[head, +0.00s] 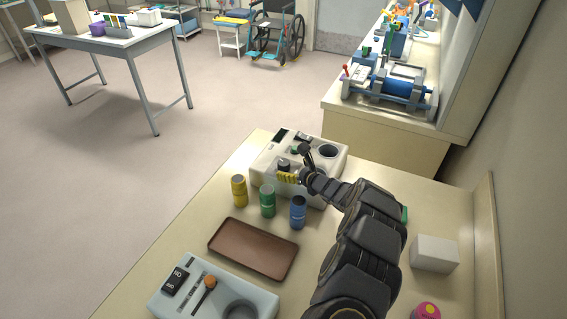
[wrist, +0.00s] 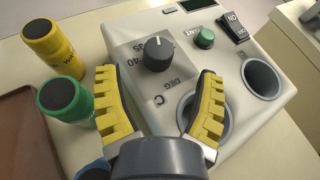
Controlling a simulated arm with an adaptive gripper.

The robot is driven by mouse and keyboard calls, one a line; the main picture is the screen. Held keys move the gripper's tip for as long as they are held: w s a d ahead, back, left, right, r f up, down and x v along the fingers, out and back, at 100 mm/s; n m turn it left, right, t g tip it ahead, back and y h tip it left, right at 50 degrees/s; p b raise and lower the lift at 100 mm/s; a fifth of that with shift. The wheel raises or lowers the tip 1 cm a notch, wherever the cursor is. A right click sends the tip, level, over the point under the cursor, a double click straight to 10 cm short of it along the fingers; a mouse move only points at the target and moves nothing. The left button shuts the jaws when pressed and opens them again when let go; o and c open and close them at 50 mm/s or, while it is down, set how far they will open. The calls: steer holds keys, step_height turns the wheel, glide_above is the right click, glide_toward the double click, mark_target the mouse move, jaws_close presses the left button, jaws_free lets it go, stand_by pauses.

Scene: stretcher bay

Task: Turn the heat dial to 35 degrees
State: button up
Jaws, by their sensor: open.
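The heat dial (wrist: 158,52) is a dark round knob with a white pointer line on a cream control box (head: 258,155). Printed marks "35" and "40" and "DEG C" show beside it in the wrist view. The pointer aims toward the picture's upper part, away from these two numbers. In the head view the dial (head: 284,165) sits near my gripper's yellow fingers. My gripper (wrist: 160,95) is open and empty, with its fingers spread below the dial in the wrist view, apart from it. It also shows over the box in the head view (head: 288,177).
The box also has a green button (wrist: 204,38), a dark rocker switch (wrist: 233,27) and round wells (wrist: 262,76). Yellow (head: 239,191), green (head: 267,201) and blue (head: 298,212) canisters stand close in front. A brown tray (head: 253,277) lies nearer.

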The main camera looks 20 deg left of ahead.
mark_target(287, 164)
steer(key=x, duration=0.4)
steer(key=shift+w, duration=0.15)
steer(key=shift+x, duration=0.8)
steer(key=shift+a, duration=0.1)
steer(key=c, duration=1.1)
